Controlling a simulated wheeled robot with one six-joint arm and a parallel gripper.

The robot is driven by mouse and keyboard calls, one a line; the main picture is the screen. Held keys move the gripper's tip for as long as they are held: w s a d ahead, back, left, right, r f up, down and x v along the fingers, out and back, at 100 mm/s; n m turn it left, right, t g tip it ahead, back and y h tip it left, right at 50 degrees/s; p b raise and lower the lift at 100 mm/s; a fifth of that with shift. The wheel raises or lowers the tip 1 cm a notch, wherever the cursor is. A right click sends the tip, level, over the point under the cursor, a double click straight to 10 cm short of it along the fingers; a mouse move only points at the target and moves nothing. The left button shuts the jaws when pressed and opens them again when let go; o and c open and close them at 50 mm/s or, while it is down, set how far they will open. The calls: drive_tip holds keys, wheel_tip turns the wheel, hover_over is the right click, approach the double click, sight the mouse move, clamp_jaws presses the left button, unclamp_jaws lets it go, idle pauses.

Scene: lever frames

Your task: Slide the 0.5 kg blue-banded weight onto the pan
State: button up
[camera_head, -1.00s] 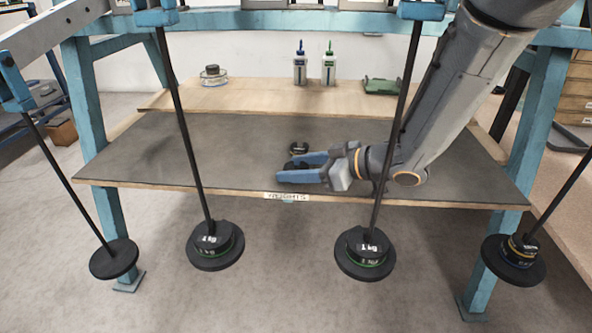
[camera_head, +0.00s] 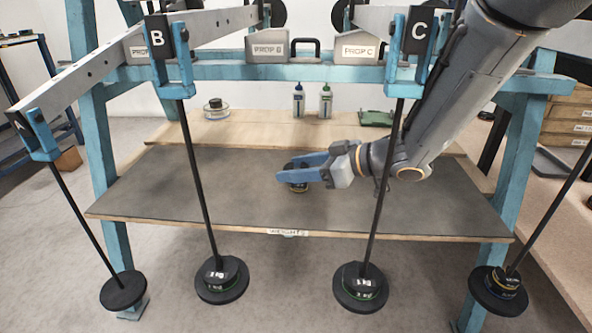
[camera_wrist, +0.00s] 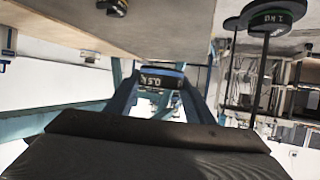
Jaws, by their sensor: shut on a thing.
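The blue-banded weight (camera_wrist: 162,78), marked 0.5, sits between my fingers in the wrist view. My gripper (camera_head: 284,167) is shut on it above the grey shelf (camera_head: 215,180); in the head view the blue fingers mostly cover it. Several round pans hang on rods in front of the shelf. The far left pan (camera_head: 123,292) looks bare. The two middle pans (camera_head: 236,292) (camera_head: 376,301) carry green-banded weights marked 1 kg. The right pan (camera_head: 488,298) carries dark banded weights.
Another dark weight (camera_head: 298,188) stands on the shelf just below my gripper. Hanging rods (camera_head: 383,190) cross in front of the shelf.

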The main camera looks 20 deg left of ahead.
wheel_tip(320, 180, up, 2)
drive_tip(key=p, duration=0.2)
drive_tip(key=shift+r+p, duration=0.1)
drive_tip(key=shift+p, duration=0.25)
idle(0.9)
